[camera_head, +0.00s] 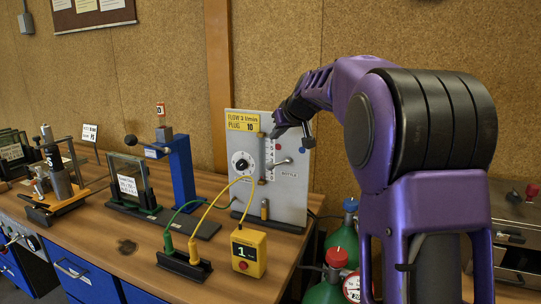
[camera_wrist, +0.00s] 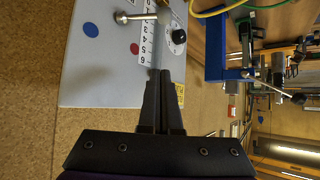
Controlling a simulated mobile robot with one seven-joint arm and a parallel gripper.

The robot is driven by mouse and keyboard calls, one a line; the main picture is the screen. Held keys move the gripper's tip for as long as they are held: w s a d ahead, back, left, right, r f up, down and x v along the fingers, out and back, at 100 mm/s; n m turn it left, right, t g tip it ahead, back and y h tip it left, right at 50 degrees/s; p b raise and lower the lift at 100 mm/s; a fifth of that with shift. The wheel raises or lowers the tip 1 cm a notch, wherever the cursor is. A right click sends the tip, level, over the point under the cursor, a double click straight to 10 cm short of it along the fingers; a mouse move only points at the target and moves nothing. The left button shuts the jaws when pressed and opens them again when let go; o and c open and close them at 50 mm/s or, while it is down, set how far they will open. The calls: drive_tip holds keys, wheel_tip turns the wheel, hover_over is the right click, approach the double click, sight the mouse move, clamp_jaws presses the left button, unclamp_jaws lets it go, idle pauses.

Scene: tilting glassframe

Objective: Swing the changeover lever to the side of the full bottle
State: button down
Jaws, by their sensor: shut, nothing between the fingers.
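A grey panel (camera_head: 292,195) stands on the bench, with a red dot (camera_head: 278,147) and a blue dot (camera_head: 304,150). A bottle with a red cap (camera_head: 338,257) and one with a blue cap (camera_head: 350,204) stand on the floor beside the bench. A round gauge (camera_head: 352,287) is by the red-capped bottle; I cannot read it. My gripper (camera_wrist: 158,72) is shut and empty, by the panel's upper part, apart from the lever.
The panel carries a black knob (camera_head: 241,161), a number scale (camera_wrist: 148,40) and a yellow label (camera_head: 242,120). A yellow box (camera_head: 248,252) with green and yellow cables stands in front. A blue stand (camera_head: 181,170) is to the left. My arm hides the right side.

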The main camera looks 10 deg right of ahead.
drive_tip(key=p, duration=0.1)
hover_over(277, 164)
drive_tip(key=w+a, duration=0.3)
wheel_tip(277, 164, down, 6)
drive_tip(key=shift+s+r, duration=0.1)
drive_tip(key=shift+s, duration=0.05)
drive_tip(key=shift+s+d+f+b, duration=0.15)
drive_tip(key=shift+s+f, duration=0.3)
drive_tip(key=shift+s, duration=0.05)
drive_tip(key=shift+s+d+f+b, duration=0.15)
drive_tip(key=shift+s+f, duration=0.25)
drive_tip(key=shift+s, duration=0.1)
drive_tip(key=shift+s+f, duration=0.4)
drive_tip(key=shift+s, duration=0.1)
drive_tip(key=shift+s+d+f+b, duration=0.1)
drive_tip(key=shift+d+b, duration=0.1)
drive_tip(key=shift+b, duration=0.5)
drive_tip(key=shift+s+n+y+b, duration=0.15)
drive_tip(key=shift+n+y+b, duration=0.15)
drive_tip(key=shift+n, duration=0.1)
